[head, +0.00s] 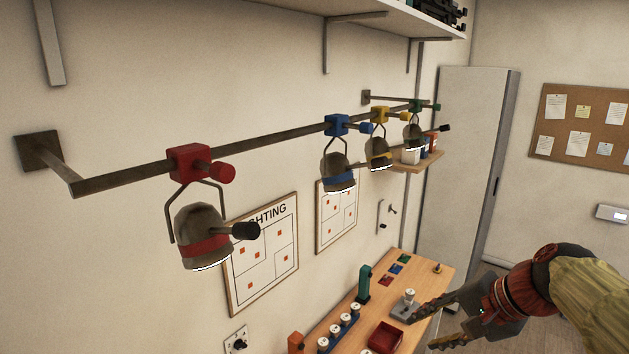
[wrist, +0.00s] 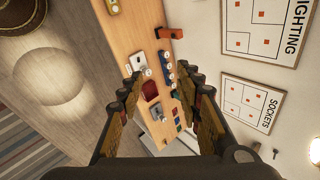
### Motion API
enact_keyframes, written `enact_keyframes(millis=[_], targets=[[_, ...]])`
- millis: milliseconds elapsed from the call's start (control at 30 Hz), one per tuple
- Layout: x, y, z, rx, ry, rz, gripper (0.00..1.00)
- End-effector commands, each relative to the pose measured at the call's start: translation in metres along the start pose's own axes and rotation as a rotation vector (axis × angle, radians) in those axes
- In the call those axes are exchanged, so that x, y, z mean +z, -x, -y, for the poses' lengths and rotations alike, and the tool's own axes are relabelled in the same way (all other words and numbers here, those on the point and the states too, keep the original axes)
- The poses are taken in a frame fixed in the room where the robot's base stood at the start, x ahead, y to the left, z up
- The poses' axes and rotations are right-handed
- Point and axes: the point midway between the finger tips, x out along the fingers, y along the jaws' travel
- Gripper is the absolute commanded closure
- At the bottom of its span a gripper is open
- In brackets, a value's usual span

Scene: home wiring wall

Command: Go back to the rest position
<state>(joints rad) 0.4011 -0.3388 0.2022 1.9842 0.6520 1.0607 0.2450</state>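My gripper (head: 425,326) is at the lower right of the head view, in front of the workbench. Its two fingers are spread apart with nothing between them. In the wrist view my gripper (wrist: 149,88) also shows open, with the bench beyond the fingers. My arm enters from the right edge of the head view.
A wall rail (head: 270,143) carries red (head: 203,240), blue (head: 337,172), yellow (head: 378,153) and green (head: 414,137) banded lamps. Below is a wooden bench (head: 432,279) with a red tray (head: 385,338) and bulbs. A grey cabinet (head: 462,160) stands behind.

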Motion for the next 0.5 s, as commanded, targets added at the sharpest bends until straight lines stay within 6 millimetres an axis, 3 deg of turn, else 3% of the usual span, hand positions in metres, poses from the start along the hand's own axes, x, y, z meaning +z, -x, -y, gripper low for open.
enact_keyframes(millis=[33, 200, 400, 500], targets=[[0.017, -0.020, -0.036, 0.067, 0.112, -0.021, 0.65], [0.056, -0.057, -0.136, 0.282, 0.497, -0.079, 0.65], [0.090, -0.091, -0.216, 0.420, 0.806, -0.125, 0.65], [0.106, -0.107, -0.241, 0.435, 0.891, -0.139, 0.65]])
